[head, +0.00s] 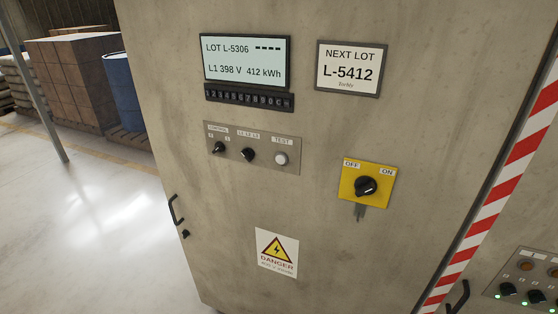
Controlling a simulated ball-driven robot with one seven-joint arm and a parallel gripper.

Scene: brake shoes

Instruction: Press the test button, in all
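The test button (281,159) is a round pale button under a label reading TEST. It sits at the right end of a grey control panel (231,161) on the front of a beige cabinet (335,135). To its left on the same panel are two black rotary knobs, one (219,148) under a label that seems to read CONTROL and one (248,155) in the middle. Whether the button is pressed in cannot be told. The button appears unlit. My gripper is not in view.
Above the panel, a display (246,60) reads LOT L-5306, L1 398 V, 412 kWh, over a key strip (249,99). A NEXT LOT L-5412 sign (349,69) is beside it. A yellow OFF/ON switch plate (352,195) is lower right. Open floor (80,230) lies left.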

